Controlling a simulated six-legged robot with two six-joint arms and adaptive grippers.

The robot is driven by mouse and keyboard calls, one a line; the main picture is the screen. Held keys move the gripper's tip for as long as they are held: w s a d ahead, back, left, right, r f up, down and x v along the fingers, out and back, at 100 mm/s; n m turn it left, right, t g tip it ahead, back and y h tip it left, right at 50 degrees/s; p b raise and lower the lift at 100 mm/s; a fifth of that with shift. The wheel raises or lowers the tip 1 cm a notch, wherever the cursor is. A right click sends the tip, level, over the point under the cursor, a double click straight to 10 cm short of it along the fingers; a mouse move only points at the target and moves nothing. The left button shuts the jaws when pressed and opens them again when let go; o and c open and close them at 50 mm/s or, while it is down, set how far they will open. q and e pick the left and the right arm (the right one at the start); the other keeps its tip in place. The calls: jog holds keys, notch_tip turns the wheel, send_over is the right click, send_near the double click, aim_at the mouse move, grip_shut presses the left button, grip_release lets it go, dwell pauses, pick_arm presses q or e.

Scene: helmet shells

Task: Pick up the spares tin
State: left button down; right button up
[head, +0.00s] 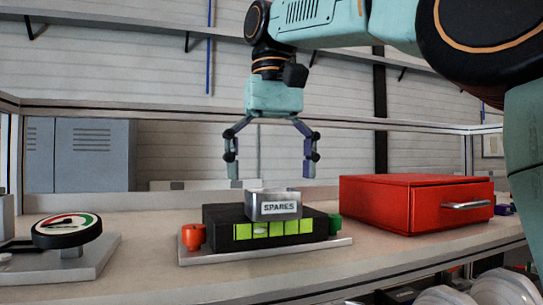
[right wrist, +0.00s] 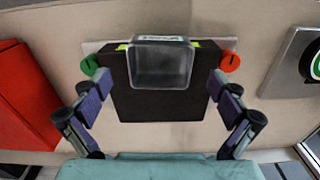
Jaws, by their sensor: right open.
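The spares tin (head: 273,205) is a small open grey metal box with a white "SPARES" label on its front. It sits on top of a black block with lime-green squares (head: 266,231). In the right wrist view the tin (right wrist: 161,64) looks empty. My right gripper (head: 271,178) is open, pointing down just above and around the tin's position, with no visible contact. In the right wrist view its fingers (right wrist: 160,115) stand wide on both sides of the black block. My left gripper is in neither view.
The block stands on a pale plate (head: 200,256) with an orange-red knob (head: 193,237) and a green knob (head: 335,223) at its sides. A red drawer box (head: 400,203) is to the right. A dial gauge (head: 68,230) on a plate is to the left. Bench between is clear.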

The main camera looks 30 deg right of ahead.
aim_at(271, 194)
jog(key=shift+s+d+f, duration=0.1)
jog(key=shift+s+f, duration=0.05)
jog(key=shift+f, duration=0.4)
jog(key=shift+s+f, duration=0.15)
jog(key=shift+f, duration=0.4)
jog(key=shift+f+b, duration=0.3)
jog(key=shift+w+f, duration=0.3)
jog(key=shift+w, duration=0.25)
jog(key=shift+s+r, duration=0.1)
jog(key=shift+s, duration=0.35)
jog(key=c, duration=0.3)
jog(key=shift+w, duration=0.35)
jog(key=c, duration=0.6)
jog(key=shift+s, duration=0.15)
jog(key=c, duration=0.3)
